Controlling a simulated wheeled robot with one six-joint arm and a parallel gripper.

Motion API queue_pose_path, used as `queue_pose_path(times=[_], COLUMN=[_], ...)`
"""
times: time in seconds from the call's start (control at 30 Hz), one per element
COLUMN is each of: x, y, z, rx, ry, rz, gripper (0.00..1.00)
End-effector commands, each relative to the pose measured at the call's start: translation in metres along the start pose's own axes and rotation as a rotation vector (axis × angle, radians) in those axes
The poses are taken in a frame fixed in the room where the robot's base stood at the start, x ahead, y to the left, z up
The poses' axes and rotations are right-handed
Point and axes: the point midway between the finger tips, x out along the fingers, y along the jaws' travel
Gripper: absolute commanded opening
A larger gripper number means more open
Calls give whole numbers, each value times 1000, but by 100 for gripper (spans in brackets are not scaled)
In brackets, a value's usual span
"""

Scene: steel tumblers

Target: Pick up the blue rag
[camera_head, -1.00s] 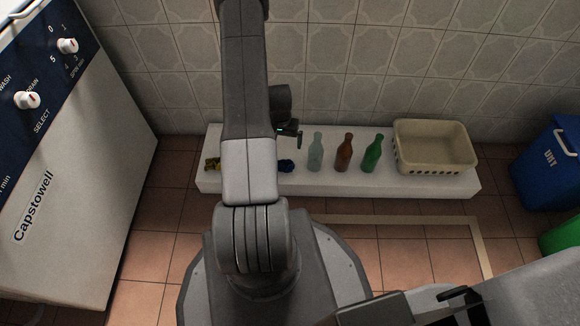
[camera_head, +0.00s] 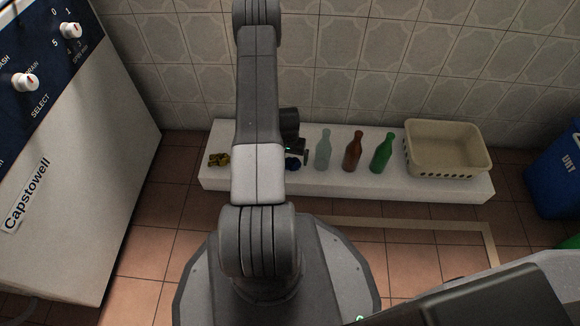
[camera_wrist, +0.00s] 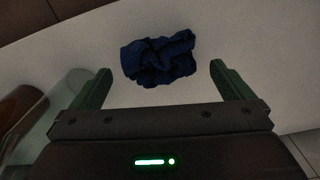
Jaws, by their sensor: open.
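The blue rag (camera_wrist: 158,60) lies crumpled on the white ledge (camera_wrist: 235,35). In the wrist view it sits ahead of my open gripper (camera_wrist: 161,82), roughly centred between the two fingers and a little beyond their tips. Nothing is between the fingers. In the head view the rag (camera_head: 292,163) shows as a small dark blue patch beside my arm, partly hidden by it. My gripper (camera_head: 298,154) is near the rag there, mostly hidden behind my arm.
On the ledge right of the rag stand a clear bottle (camera_head: 323,150), a brown bottle (camera_head: 352,152), a green bottle (camera_head: 383,153) and a beige basket (camera_head: 447,150). A yellow-black crumpled item (camera_head: 219,159) lies left. A tiled wall (camera_head: 350,60) is behind; a blue bin (camera_head: 555,175) stands right.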

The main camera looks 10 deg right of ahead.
Motion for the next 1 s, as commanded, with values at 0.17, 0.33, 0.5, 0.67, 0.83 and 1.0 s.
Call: queue_pose_path(times=[0.17, 0.33, 0.5, 0.67, 0.83, 1.0], x=[27, 26, 26, 26, 26, 18], y=[0, 0, 0, -1, -1, -1], z=[1, 1, 1, 1, 0, 0], rx=[0, 0, -1, -1, -1, -1], ry=[-1, 0, 0, 0, 0, 1], rz=[0, 0, 0, 0, 0, 0], gripper=[100, 100, 78, 55, 55, 55])
